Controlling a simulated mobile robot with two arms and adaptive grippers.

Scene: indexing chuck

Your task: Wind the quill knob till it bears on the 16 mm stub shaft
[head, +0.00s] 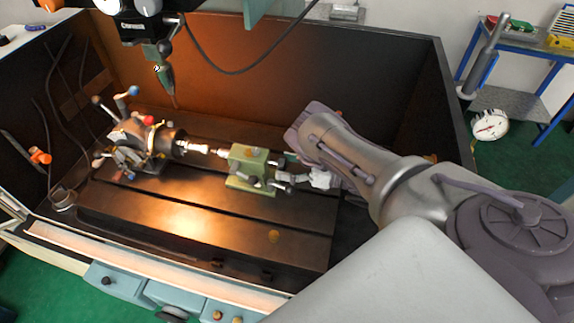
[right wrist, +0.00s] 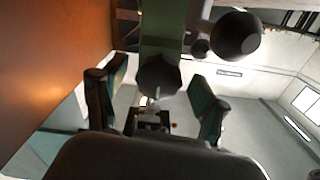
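The green tailstock (head: 248,160) stands on the slotted machine table. The bright 16 mm stub shaft (head: 203,149) runs from the dark chuck (head: 166,143) towards it. Whether the tailstock's quill touches the shaft is too small to tell. My right gripper (head: 290,178) is at the tailstock's right end, reaching in from the right. In the right wrist view, a dark round knob (right wrist: 158,76), apparently the quill knob, lies between the two fingers (right wrist: 157,98). Gaps show on both sides of it, so the gripper is open. My left gripper is out of view.
A second dark knob (right wrist: 236,36) sits beside the tailstock, above the right finger. A spindle nozzle (head: 165,75) hangs above the chuck. Levers with coloured balls (head: 133,91) stick up around the chuck. The front of the table (head: 200,215) is clear.

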